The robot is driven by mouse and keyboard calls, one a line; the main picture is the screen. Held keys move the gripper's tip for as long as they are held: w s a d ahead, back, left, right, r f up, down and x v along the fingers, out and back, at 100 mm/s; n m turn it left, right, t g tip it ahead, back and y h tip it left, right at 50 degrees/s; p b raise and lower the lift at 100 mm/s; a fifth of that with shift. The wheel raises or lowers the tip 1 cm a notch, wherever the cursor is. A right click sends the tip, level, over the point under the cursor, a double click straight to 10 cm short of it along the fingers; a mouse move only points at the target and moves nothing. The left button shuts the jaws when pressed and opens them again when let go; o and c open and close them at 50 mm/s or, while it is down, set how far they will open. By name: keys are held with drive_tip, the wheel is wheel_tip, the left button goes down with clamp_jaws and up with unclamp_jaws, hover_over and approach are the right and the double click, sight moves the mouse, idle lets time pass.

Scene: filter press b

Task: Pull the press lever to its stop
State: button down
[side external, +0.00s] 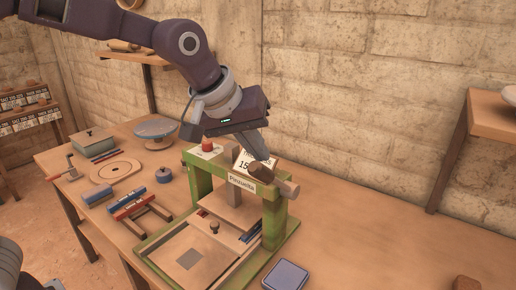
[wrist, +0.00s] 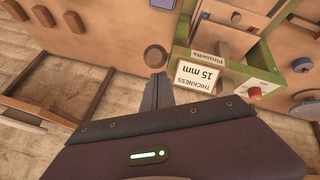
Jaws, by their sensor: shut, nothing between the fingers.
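The green press (side external: 275,222) stands on the wooden table. The press lever (side external: 286,187) is a short wooden bar with a dark brown part, lying slantwise at the top right of the frame. In the wrist view a round brown end (wrist: 155,57), apparently the lever's, shows just beyond my fingertips. My gripper (side external: 268,161) is shut and empty, right at the lever's dark part from above; its fingers also show in the wrist view (wrist: 158,76). I cannot tell whether they touch the lever. The lever's pivot is partly hidden.
A "THICKNESS 15 mm" card (wrist: 196,73) sits on the press top, close to my fingers, with a red knob (side external: 208,143) to its left. A blue-grey box (side external: 286,275) lies in front of the press. The table right of the press is largely clear; a block wall stands behind.

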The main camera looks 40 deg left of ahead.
drive_tip(key=shift+s+f, duration=0.1)
drive_tip(key=shift+s, duration=0.05)
drive_tip(key=shift+s+f, duration=0.2)
drive_tip(key=shift+s, duration=0.05)
drive_tip(key=s+f, duration=0.7)
drive_tip(key=f, duration=0.2)
drive_tip(key=shift+f, duration=0.2)
drive_tip(key=shift+s, duration=0.1)
idle(0.4)
drive_tip(key=w+a+r+t, duration=0.1)
drive_tip(key=w+a+r, duration=0.1)
drive_tip(key=w+r, duration=0.3)
drive_tip(key=s+a+r, duration=0.1)
drive_tip(key=s+r, duration=0.5)
drive_tip(key=s, duration=0.3)
drive_tip(key=shift+s+a+r, duration=0.15)
drive_tip(key=shift+s+r, duration=0.15)
